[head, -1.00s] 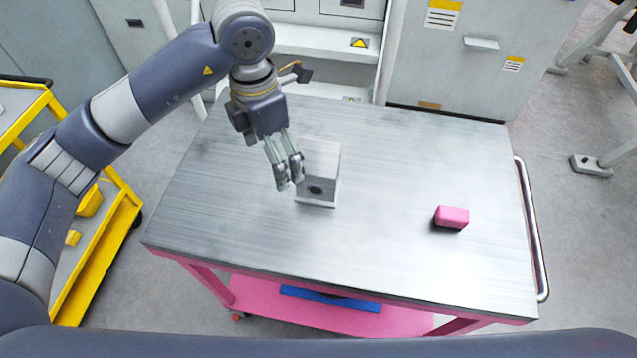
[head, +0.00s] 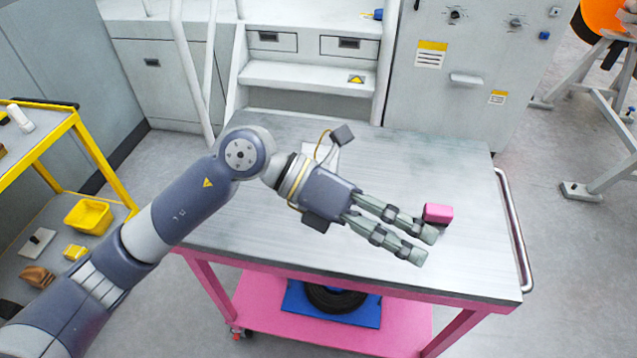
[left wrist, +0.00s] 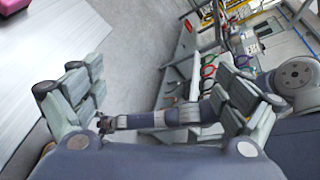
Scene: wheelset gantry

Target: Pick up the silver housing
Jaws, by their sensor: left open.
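The silver housing is almost wholly hidden behind my left wrist in the head view; only a pale bit of what seems to be its top (head: 329,154) shows above the wrist. My left gripper (head: 422,246) is open and empty, its fingers stretched to the right over the table, past the housing. Its fingertips are close to a pink block (head: 438,213); I cannot tell whether they touch it. In the left wrist view the spread fingers (left wrist: 165,95) have nothing held between them, and the housing is not seen.
The metal tabletop (head: 455,175) is clear at the back right and front. A handle rail (head: 515,235) runs along its right edge. The pink lower shelf (head: 400,325) holds a blue tray with a black ring. A yellow cart (head: 75,140) stands left, grey cabinets behind.

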